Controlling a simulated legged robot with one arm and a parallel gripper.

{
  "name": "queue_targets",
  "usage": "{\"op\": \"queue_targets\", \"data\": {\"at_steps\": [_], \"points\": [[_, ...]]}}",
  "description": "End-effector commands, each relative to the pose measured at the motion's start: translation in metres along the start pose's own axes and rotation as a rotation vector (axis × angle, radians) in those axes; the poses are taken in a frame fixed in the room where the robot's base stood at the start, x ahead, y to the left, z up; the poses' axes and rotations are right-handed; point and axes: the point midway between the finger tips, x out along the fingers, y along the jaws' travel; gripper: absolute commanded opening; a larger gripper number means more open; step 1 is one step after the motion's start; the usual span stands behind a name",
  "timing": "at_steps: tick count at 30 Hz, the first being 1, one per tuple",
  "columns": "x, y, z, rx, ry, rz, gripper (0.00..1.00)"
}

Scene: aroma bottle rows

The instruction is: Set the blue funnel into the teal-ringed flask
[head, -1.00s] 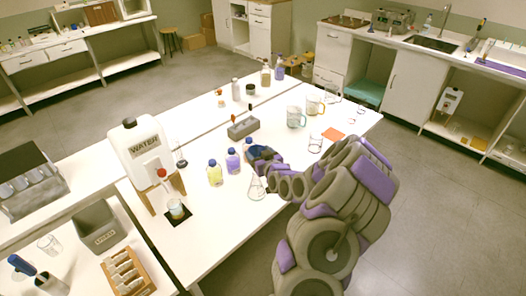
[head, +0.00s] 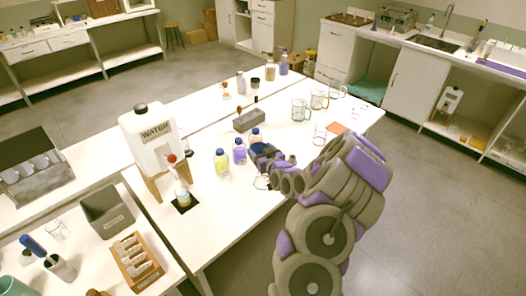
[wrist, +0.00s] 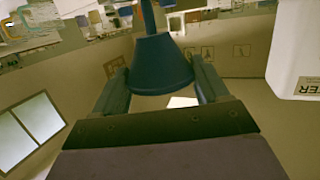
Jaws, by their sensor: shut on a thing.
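The blue funnel (wrist: 162,62) is between the fingers of my gripper (wrist: 161,85) in the wrist view. The gripper is shut on it, with the wide cone towards the palm and the narrow stem towards the top of the picture. In the head view my gripper (head: 262,152) is over the white table, beside the blue-capped bottles. The funnel is small and dark there and hard to separate from the fingers.
Yellow (head: 221,161) and purple (head: 239,151) bottles stand close left of the gripper. A water dispenser (head: 150,143) stands at left. The table's front edge is near my arm.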

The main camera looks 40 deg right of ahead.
Motion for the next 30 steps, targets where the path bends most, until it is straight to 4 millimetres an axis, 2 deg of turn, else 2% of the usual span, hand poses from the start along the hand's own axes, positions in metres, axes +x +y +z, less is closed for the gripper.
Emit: {"op": "queue_targets", "data": {"at_steps": [7,17,30], "points": [[0.003,0.013,0.004,0.011,-0.002,0.001,0.45],[0.001,0.01,-0.001,0.004,0.0,0.001,0.45],[0.005,0.022,0.002,0.015,-0.003,0.001,0.45]]}}
